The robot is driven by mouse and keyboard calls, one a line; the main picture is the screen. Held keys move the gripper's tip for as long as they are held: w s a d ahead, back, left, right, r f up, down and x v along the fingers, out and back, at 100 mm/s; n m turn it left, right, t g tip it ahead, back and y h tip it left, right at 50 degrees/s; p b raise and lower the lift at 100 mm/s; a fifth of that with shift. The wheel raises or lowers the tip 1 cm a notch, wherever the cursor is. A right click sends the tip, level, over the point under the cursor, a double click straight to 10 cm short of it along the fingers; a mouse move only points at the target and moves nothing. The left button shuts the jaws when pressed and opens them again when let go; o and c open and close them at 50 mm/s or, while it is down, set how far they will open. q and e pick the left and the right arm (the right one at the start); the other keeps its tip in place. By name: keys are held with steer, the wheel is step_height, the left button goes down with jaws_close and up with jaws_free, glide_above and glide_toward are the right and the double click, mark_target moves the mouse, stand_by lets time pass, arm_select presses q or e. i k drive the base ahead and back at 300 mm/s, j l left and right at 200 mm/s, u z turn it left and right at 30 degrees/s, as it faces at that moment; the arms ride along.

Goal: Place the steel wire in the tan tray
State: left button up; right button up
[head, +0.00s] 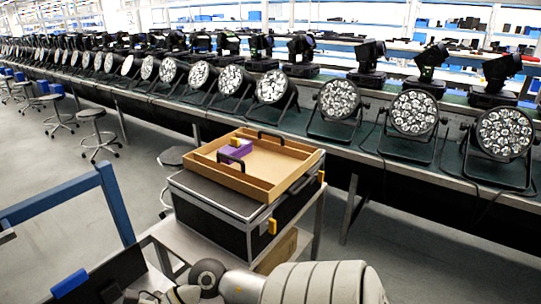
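The tan tray (262,183) is shallow and open, with dark handles. It sits on a black case in the middle of the head view. A purple block (235,149) with a small yellow piece on it lies inside at the tray's back left. I cannot make out any steel wire. A pale grey arm of mine, which seems to be the right one, lies across the bottom edge, in front of the case. Dark parts at its left end are cut off by the frame, so its fingers cannot be read. My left gripper is not in view.
The black case (210,196) stands on a light metal cart. Behind it runs a long bench with a row of par cans (413,112) and dark moving-head lights. A blue frame (115,203) and several stools (93,130) stand at left. Floor shows between.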

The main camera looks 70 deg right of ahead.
mark_target(264, 167)
steer(key=k+l, duration=0.15)
steer(key=l, duration=0.3)
steer(key=k+l, duration=0.1)
steer(key=l, duration=0.3)
steer(key=k+l, duration=0.15)
steer(key=l, duration=0.3)
steer(key=k+l, duration=0.1)
steer(key=l, duration=0.3)
steer(key=k+l, duration=0.15)
steer(key=l, duration=0.3)
steer(key=k+l+z, duration=0.1)
steer(key=l, duration=0.35)
steer(key=k+l, duration=0.15)
steer(key=l, duration=0.25)
steer(key=k+l, duration=0.1)
steer(key=l, duration=0.35)
steer(key=i+j, duration=0.4)
